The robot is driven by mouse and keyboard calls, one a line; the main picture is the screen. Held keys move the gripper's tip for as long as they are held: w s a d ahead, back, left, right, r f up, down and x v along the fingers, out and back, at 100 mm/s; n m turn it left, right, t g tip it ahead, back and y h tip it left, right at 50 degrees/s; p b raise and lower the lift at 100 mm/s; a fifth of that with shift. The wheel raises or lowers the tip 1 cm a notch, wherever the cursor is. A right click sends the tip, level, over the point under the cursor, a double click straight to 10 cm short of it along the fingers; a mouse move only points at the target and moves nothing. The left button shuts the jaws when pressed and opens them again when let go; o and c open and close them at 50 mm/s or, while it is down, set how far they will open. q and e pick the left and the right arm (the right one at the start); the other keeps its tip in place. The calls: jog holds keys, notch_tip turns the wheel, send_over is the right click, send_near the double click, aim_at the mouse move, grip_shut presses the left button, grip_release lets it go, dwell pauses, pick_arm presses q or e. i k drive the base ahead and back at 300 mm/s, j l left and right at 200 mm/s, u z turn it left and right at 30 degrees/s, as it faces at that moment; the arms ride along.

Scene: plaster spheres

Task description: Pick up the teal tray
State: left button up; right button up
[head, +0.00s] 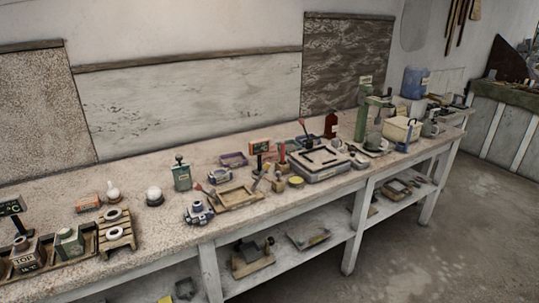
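I cannot make out a clearly teal tray in the head view. A small purple tray (233,160) sits at the back of the bench top. A shallow wooden tray (238,196) lies nearer the front edge. A flat greyish piece (308,236), perhaps a tray, lies on the lower shelf; its colour is hard to tell. Neither of my grippers is in view.
A long bench (135,172) runs along the wall, crowded with tools, bottles and white balls (154,195). A grey case (320,160) and a green press (362,115) stand toward the right. The floor (440,240) at right is clear.

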aim_at(291, 146)
jog(key=i+l, duration=0.1)
jog(key=i, duration=0.5)
jog(key=i+l, duration=0.15)
jog(key=i, duration=0.5)
jog(key=i+l, duration=0.1)
jog(key=i, duration=0.5)
